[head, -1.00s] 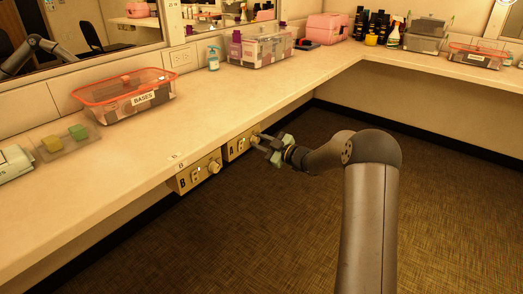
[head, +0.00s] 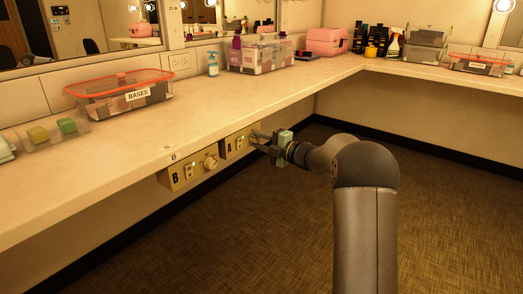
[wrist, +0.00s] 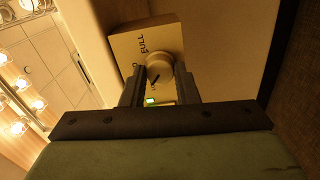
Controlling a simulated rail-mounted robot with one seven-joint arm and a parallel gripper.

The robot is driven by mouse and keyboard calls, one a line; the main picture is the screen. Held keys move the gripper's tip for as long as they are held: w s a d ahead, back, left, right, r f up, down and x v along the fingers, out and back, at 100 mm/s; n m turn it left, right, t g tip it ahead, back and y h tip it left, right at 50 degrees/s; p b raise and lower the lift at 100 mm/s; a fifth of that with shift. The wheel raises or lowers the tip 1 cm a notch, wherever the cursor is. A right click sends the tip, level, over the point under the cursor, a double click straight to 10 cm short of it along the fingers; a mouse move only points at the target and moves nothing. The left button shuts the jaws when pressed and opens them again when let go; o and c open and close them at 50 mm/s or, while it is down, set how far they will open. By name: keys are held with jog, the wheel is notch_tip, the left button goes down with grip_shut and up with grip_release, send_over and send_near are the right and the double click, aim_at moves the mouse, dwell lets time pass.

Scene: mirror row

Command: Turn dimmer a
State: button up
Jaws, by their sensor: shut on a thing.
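Dimmer A (head: 228,153) is a tan box under the counter's front edge, with a switch and a knob. In the wrist view its round knob (wrist: 160,66) sits between my finger tips, with a dark pointer line, the word FULL and a small lit green lamp nearby. My gripper (wrist: 159,77) is shut on the knob, one finger on each side. In the head view my gripper (head: 260,137) reaches the box from the right and hides the knob. Dimmer B (head: 190,170), a similar box, is left of it with its knob free.
The counter (head: 240,95) overhangs both dimmers. On it stand a red-rimmed bases tub (head: 120,95), a soap bottle (head: 212,65), a clear bin (head: 262,55) and a pink case (head: 324,42). The floor (head: 270,220) below is clear apart from my arm.

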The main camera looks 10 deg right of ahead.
jog(key=shift+f+n+b, duration=0.15)
jog(key=shift+n+b, duration=0.75)
jog(key=shift+n, duration=0.2)
jog(key=o, duration=1)
jog(key=shift+c, duration=0.2)
jog(key=p+v, duration=0.4)
jog(key=v, duration=1.3)
jog(key=shift+s+d+p, duration=0.15)
jog(key=shift+d+p, duration=0.05)
jog(key=shift+p, duration=0.15)
